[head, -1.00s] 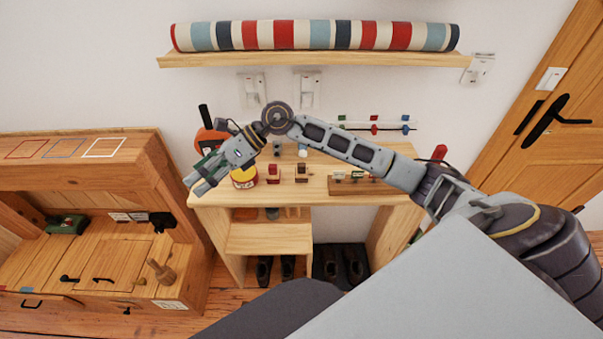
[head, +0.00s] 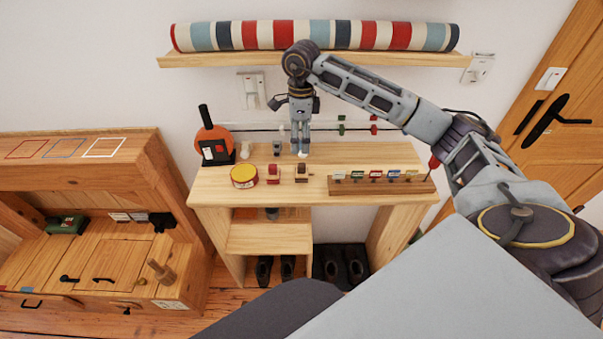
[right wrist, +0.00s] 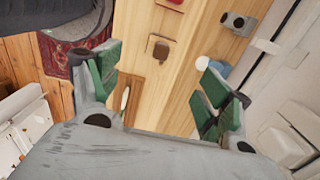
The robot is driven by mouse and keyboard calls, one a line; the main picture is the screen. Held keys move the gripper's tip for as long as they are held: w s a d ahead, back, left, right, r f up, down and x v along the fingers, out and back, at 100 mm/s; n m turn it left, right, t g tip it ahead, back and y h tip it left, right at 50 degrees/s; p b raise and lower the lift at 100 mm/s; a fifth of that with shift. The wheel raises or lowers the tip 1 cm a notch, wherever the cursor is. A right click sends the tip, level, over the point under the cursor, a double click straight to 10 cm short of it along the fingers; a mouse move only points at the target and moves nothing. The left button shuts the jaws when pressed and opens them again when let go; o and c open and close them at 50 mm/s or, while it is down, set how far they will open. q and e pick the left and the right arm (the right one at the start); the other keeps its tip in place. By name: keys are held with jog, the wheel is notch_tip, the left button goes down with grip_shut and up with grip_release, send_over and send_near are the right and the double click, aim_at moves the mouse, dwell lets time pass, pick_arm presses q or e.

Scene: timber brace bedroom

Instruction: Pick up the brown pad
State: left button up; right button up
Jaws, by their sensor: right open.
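A small brown block, which looks like the brown pad (right wrist: 160,47), lies on the pale wooden table top in the right wrist view. In the head view the likely same block (head: 301,174) stands right of a similar red block (head: 273,174). My right gripper (head: 301,151) points down over the back of the table, just behind the brown block. In the right wrist view its green-padded fingers (right wrist: 160,82) are spread apart with nothing between them. The brown block shows beyond the gap, apart from both fingers. My left gripper is out of view.
A yellow-and-red tin (head: 244,176) stands to the left, with an orange round device (head: 213,142) behind it. A brown rack with several coloured tags (head: 382,184) lies to the right. A shelf with a striped roll (head: 315,36) hangs above. The front table strip is clear.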

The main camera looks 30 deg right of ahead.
aim_at(302, 165)
jog(key=f, duration=0.6)
jog(key=shift+d+f, duration=0.25)
jog(key=shift+f, duration=0.95)
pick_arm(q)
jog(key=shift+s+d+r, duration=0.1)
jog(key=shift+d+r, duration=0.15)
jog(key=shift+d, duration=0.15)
